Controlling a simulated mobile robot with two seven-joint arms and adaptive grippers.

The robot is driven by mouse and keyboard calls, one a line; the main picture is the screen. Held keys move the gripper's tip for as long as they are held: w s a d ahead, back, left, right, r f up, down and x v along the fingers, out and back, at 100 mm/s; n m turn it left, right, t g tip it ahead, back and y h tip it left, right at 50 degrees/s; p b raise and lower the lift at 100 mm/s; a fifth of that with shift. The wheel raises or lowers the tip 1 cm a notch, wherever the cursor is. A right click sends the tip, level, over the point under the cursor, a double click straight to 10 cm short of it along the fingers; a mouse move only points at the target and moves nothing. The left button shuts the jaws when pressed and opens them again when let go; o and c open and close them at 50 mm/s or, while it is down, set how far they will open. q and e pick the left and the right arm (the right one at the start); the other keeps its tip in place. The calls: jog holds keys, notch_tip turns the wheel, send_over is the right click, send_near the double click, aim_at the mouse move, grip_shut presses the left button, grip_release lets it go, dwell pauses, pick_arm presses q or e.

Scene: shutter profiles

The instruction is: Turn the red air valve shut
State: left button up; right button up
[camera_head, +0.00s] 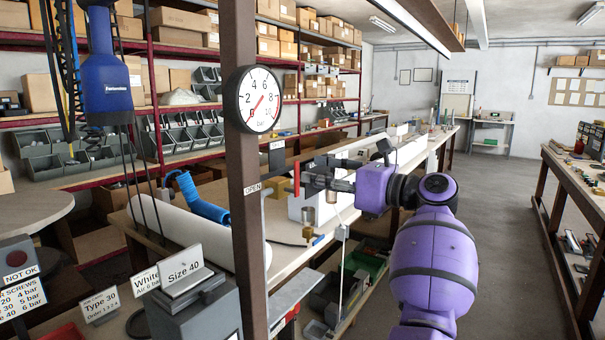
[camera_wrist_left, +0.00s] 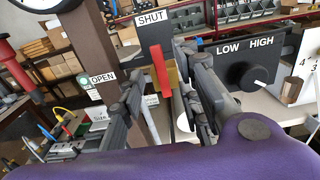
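The red valve handle (camera_head: 297,179) stands upright beside the dark post in the head view, next to a brass-coloured body (camera_head: 278,188). The handle also shows upright in the left wrist view (camera_wrist_left: 161,70). The OPEN label (camera_wrist_left: 102,78) is to its lower left and the SHUT label (camera_wrist_left: 151,17) is above it. My left gripper (camera_head: 318,180) is at the handle, its purple arm reaching in from the right of the post. In the wrist view its dark fingers (camera_wrist_left: 160,95) are apart, with the handle seen between them; contact cannot be told. My right gripper is not in view.
A round pressure gauge (camera_head: 259,99) is on the post (camera_head: 247,230). A black panel marked LOW and HIGH with a knob (camera_wrist_left: 247,75) is close to the right of the fingers. The bench (camera_head: 285,238) holds a blue hose (camera_head: 202,199). The aisle floor (camera_head: 505,230) is clear.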

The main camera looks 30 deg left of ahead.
pick_arm(q)
jog(key=d, duration=0.6)
jog(key=shift+s, duration=0.25)
